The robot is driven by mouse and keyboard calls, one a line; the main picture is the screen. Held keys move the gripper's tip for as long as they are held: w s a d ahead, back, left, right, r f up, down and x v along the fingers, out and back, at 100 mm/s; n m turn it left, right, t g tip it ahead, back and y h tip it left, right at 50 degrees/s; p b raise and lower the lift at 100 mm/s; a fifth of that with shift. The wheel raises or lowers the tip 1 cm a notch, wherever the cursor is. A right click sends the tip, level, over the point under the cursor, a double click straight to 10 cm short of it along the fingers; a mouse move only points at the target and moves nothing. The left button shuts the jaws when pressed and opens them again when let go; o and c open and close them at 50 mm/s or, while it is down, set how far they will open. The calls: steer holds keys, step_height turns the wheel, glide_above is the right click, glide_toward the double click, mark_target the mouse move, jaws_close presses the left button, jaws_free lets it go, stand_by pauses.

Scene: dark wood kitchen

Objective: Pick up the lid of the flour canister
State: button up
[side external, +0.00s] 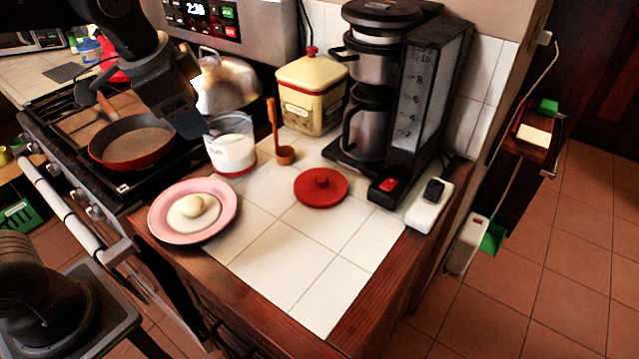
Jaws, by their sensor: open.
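A red round lid (321,187) with a small knob lies flat on the tiled counter in front of the coffee maker. A clear canister (231,150) of white powder with a red base stands open at the back left. A yellow canister (308,104) behind it has its lid (312,72) with a red knob on top; I cannot tell which is the flour canister. My gripper (192,128) is open, above the stove's right edge, left of the clear canister and apart from both lids. Its fingers are dark and hard to make out.
A pink plate (228,194) with a pale mound and an egg sits front left. A wooden ladle (284,154) stands beside the clear canister. The coffee maker (452,90) and white power strip (425,212) bound the right. The front counter tiles are clear. A red pan (110,155) is on the stove.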

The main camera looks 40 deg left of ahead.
steer(key=w+d+f+m+g, duration=0.25)
steer(key=w+m, duration=0.55)
steer(key=w, duration=0.5)
steer(key=m+g, duration=0.2)
steer(key=m, duration=0.5)
glide_above(321, 177)
step_height(321, 177, down, 9)
steer(key=shift+t, duration=0.25)
steer(key=f, duration=0.7)
steer(key=shift+w+d+f, duration=0.1)
steer(key=shift+w+f, duration=0.15)
steer(key=shift+f, duration=0.1)
steer(key=shift+s+f, duration=0.15)
steer(key=shift+f, duration=1.25)
steer(key=shift+s+f, duration=0.15)
steer(key=shift+f, duration=1.2)
steer(key=c, duration=1)
steer(key=shift+r, duration=0.1)
